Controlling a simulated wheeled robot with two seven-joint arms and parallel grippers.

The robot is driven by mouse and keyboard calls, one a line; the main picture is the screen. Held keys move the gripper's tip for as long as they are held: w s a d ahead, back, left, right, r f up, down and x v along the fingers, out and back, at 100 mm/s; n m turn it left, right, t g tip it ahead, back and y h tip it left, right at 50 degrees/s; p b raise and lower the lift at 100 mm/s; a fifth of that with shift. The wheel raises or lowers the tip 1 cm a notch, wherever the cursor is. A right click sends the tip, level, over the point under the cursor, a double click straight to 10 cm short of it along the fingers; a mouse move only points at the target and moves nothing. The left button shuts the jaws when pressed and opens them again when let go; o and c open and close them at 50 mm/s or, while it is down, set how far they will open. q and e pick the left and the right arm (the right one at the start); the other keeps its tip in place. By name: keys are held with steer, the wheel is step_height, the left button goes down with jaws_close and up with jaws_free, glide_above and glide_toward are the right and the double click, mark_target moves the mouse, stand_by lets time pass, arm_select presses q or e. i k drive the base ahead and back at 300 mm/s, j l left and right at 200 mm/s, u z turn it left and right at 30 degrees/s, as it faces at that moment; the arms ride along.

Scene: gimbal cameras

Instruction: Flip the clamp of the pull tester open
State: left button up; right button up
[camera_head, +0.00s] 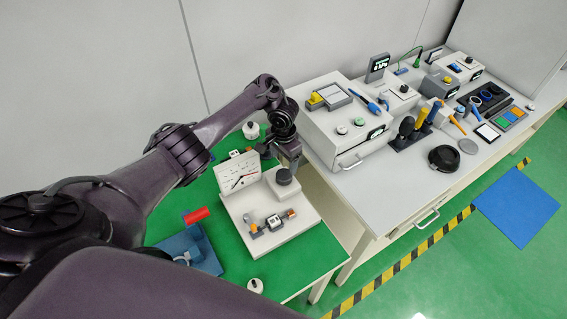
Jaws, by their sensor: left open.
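The pull tester (268,247) is a white base on the green-topped table, with a dial gauge (239,173) at its back left. A dark round knob (284,177) sits on a grey block at its back right. A small grey clamp with orange parts (272,222) lies across the front of the base; I cannot tell its exact position. My left gripper (290,160) points down above and just behind the dark knob, clear of the clamp. It is open, but its fingertips are small and partly hidden. My right gripper is out of view.
White knobbed pieces (255,285) stand on the green table. The adjoining white bench (390,205) on the right holds several instruments and tools.

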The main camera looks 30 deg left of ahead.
mark_target(253, 226)
steer(key=k+l, duration=0.5)
steer(key=k, duration=0.15)
steer(key=k+l, duration=0.5)
steer(key=k, duration=0.2)
